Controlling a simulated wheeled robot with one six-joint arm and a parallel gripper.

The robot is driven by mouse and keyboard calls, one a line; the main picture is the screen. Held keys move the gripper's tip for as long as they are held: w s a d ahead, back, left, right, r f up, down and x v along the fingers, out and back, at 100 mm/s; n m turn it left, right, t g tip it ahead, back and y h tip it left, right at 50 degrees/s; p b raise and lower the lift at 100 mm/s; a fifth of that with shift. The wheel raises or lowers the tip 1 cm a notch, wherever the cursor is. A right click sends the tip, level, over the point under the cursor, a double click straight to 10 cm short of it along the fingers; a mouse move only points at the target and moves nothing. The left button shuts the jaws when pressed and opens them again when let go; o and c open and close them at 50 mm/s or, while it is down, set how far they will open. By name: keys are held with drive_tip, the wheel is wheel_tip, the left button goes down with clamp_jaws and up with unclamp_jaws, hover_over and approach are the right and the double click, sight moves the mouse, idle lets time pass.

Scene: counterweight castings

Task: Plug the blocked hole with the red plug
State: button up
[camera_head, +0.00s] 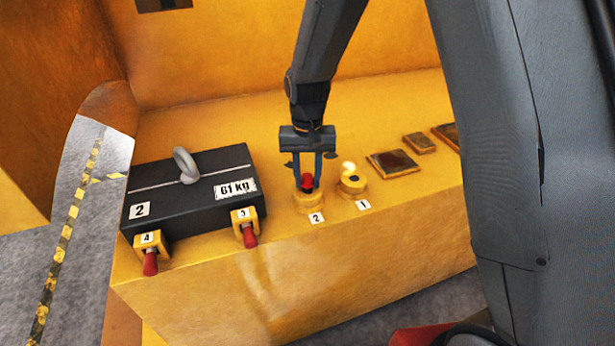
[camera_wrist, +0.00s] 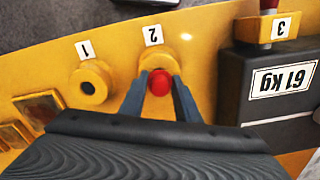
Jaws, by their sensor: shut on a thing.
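My gripper (camera_head: 306,172) points down at the yellow round boss (camera_head: 310,205) labelled 2. It is shut on a red plug (camera_head: 307,181), which also shows between the fingers in the wrist view (camera_wrist: 159,83). The plug is over or in the boss; how deep it sits is hidden by the fingers. The yellow boss labelled 1 (camera_head: 352,188) stands to the right in the head view, and its dark open hole (camera_wrist: 88,88) shows in the wrist view. Red plugs also show at the yellow blocks labelled 3 (camera_head: 249,238) and 4 (camera_head: 150,264).
A dark counterweight (camera_head: 190,200) marked 2 and 61 kg, with a lifting ring (camera_head: 186,165), stands left of my gripper. Several flat brown-and-yellow plates (camera_head: 393,163) lie to the right of boss 1. A yellow wall rises behind. The ledge's front edge drops to the floor.

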drive_tip(key=shift+f, duration=0.25)
drive_tip(key=shift+f, duration=0.35)
drive_tip(key=shift+f, duration=0.1)
drive_tip(key=shift+r+p, duration=0.35)
drive_tip(key=shift+r, duration=0.45)
drive_tip(key=shift+w+p, duration=0.1)
drive_tip(key=shift+p, duration=0.2)
idle(1.3)
drive_tip(key=shift+f+b, duration=0.35)
drive_tip(key=shift+f, duration=0.4)
drive_tip(key=shift+r, duration=0.1)
